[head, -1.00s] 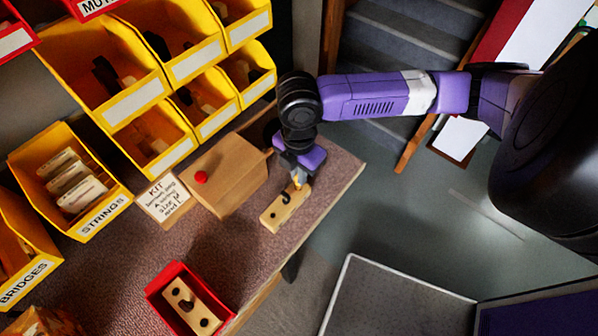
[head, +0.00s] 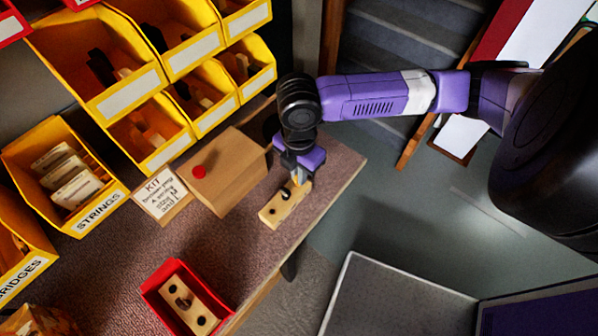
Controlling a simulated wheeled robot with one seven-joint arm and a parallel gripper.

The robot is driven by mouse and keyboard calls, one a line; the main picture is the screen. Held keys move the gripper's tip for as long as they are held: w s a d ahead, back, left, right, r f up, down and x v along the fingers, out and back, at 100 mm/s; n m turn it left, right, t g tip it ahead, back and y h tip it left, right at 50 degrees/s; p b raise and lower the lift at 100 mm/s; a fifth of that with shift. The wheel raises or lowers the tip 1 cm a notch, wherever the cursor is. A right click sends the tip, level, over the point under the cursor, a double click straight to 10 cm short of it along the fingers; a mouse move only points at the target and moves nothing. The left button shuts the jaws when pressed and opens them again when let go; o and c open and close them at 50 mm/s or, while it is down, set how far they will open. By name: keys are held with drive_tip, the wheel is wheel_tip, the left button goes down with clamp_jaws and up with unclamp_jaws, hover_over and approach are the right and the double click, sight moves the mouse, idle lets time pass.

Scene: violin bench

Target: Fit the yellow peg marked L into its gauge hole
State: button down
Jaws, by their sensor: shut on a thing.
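A light wooden gauge block (head: 277,212) with dark holes lies on the bench near its right edge. My gripper (head: 298,184) points down at the far end of this block. It is shut on a small yellow piece, which looks like the peg (head: 296,183). The fingers hide most of the peg, and its L mark cannot be read. I cannot tell whether the peg's tip is in a hole or just above it. Two dark holes of the block show on the near side of my gripper.
A wooden box (head: 228,172) with a red knob stands just left of the block, beside a kit card (head: 161,195). A red bin (head: 160,315) holds a second wooden block with holes. Yellow bins (head: 100,201) line the left. Bare bench lies between box and red bin.

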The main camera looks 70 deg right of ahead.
drive_tip(key=shift+f, duration=0.25)
drive_tip(key=c, duration=1.5)
unclamp_jaws()
drive_tip(key=shift+o, duration=0.2)
drive_tip(key=shift+r, duration=0.15)
wheel_tip(320, 180, up, 8)
drive_tip(key=shift+f, duration=0.2)
